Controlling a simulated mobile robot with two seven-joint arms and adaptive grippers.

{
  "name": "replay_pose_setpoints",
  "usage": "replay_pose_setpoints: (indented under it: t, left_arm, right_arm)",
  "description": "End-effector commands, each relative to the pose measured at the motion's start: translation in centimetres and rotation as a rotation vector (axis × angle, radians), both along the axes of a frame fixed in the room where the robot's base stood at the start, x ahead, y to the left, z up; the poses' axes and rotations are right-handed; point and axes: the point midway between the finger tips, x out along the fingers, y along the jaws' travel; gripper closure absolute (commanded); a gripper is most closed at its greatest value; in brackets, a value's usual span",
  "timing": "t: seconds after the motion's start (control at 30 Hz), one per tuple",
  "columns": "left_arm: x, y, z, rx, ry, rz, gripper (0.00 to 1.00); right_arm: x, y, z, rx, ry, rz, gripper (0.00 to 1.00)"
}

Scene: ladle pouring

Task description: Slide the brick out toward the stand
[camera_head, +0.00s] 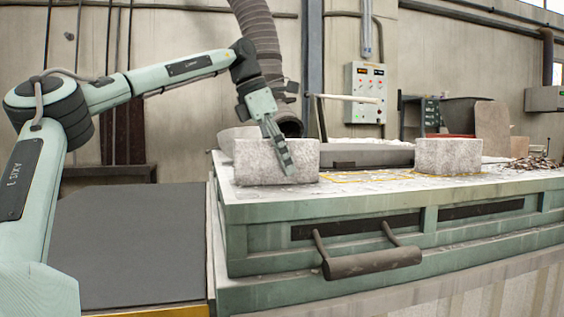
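A pale grey, rough brick (250,163) stands on the left end of the green-sided bench top. A second, similar brick (448,157) stands farther right on the same top. My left gripper (286,163) points down in front of the right part of the left brick and hides some of its face. I cannot tell whether it touches the brick or whether its fingers are apart. Nothing shows clearly as the stand; a dark post with a pale bar (348,98) rises behind the bricks. My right gripper is not in view.
The green bench (262,243) has a dark roller handle (372,263) in front. A low grey trough (372,154) lies behind, between the bricks. A thick hose (262,40) hangs behind my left arm. Rubble (535,162) lies at the right. The top between the bricks looks mostly clear.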

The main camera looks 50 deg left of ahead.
Motion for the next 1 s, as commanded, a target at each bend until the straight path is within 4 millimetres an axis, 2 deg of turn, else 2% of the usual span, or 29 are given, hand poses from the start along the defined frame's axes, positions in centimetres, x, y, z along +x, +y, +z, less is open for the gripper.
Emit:
replay_pose_setpoints:
  t: [0.1, 0.47, 0.57, 1.0]
  left_arm:
    - [0.0, 0.0, 0.0, 0.000, -0.001, 0.000, 0.12]
    - [-0.1, 0.0, 0.4, 0.001, -0.002, 0.000, 0.12]
    - [-0.4, 0.3, 1.5, 0.002, -0.004, 0.002, 0.12]
    - [-3.3, 1.9, 9.4, 0.001, -0.002, 0.004, 0.12]
  right_arm:
    - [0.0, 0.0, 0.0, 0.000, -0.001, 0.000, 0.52]
    - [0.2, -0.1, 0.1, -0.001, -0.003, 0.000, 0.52]
    - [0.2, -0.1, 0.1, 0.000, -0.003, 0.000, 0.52]
    - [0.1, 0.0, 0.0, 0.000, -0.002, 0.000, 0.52]
